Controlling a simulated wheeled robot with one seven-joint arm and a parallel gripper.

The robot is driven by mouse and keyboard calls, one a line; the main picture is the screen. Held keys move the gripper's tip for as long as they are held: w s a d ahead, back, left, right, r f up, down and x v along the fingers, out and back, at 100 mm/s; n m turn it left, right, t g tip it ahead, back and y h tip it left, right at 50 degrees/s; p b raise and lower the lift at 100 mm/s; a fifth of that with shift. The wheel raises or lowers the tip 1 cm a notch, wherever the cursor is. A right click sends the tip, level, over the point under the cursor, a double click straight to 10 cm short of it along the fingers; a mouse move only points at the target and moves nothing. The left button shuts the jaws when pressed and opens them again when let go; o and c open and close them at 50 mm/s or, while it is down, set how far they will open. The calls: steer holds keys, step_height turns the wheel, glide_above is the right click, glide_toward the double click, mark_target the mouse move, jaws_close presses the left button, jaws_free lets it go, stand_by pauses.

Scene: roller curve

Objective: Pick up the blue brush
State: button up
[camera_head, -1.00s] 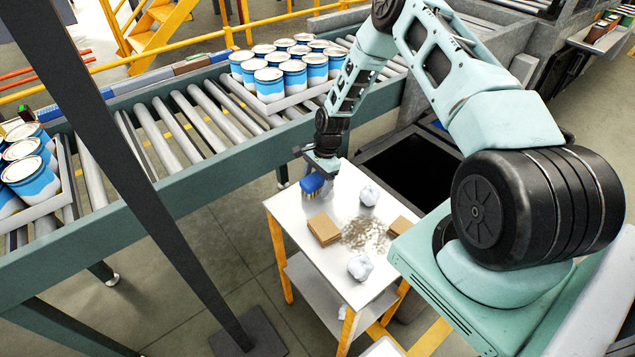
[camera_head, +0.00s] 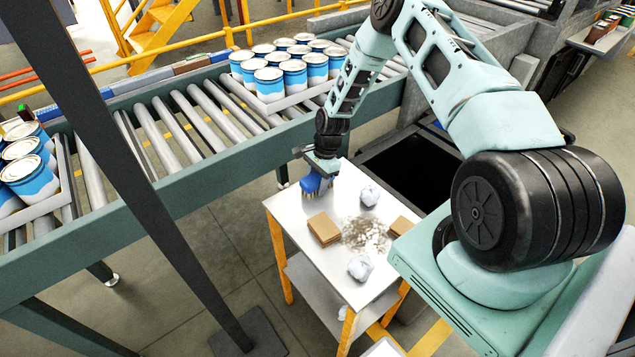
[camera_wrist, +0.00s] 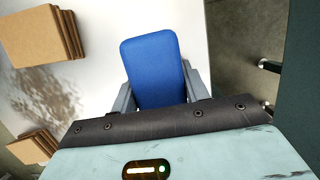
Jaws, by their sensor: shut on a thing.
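The blue brush (camera_head: 316,186) is at the far left corner of the white table (camera_head: 345,272), with its bristles downward. My gripper (camera_head: 318,172) is directly over it and shut on it. In the wrist view the brush's blue top (camera_wrist: 154,66) sits between the two grey fingers, which press against its sides. The bristles are hidden in the wrist view. I cannot tell whether the brush still touches the table.
On the table lie cardboard pieces (camera_head: 323,229), more cardboard (camera_head: 401,226), crumpled white balls (camera_head: 369,195) (camera_head: 360,267) and a patch of grey debris (camera_head: 366,233). A roller conveyor (camera_head: 200,165) with paint cans (camera_head: 270,84) runs behind. A dark open bin (camera_head: 410,172) stands right of the table.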

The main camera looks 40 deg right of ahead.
mark_target(316, 176)
steer(key=shift+r+p, duration=0.35)
steer(key=shift+r, duration=0.1)
step_height(316, 176, up, 10)
steer(key=b, duration=0.3)
steer(key=shift+f, duration=0.2)
steer(key=shift+o, duration=1.1)
steer(key=shift+c, duration=0.4)
